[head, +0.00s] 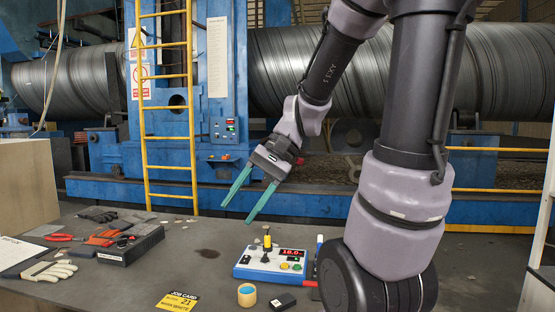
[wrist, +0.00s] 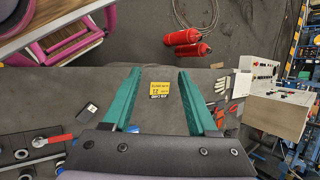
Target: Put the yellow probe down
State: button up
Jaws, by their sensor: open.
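The yellow probe (head: 267,243), a small upright piece with a yellow top and a dark lower part, stands at the blue-and-white meter box (head: 249,271) in the head view. Whether it sits in a holder is too small to tell. The box has a red display and coloured buttons. My gripper (head: 236,214) has two long green fingers spread apart with nothing between them. It hangs in the air, up and to the left of the probe in the picture. In the wrist view the open fingers (wrist: 160,70) frame bare table and a yellow card; I cannot make out the probe there.
On the table are a yellow job card (head: 181,301), a yellow cup with a blue inside (head: 247,294), a small black box (head: 283,301), a black tray (head: 131,245), and gloves (head: 50,271). Clear table lies left of the meter box.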

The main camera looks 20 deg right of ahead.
jog(key=d+r+n+t+h, duration=0.1)
jog(key=d+r+t+h, duration=0.4)
jog(key=d+r+t, duration=0.2)
jog(key=shift+d+r+n+h, duration=0.3)
jog(key=shift+d+r+n, duration=0.1)
jog(key=shift+r, duration=0.55)
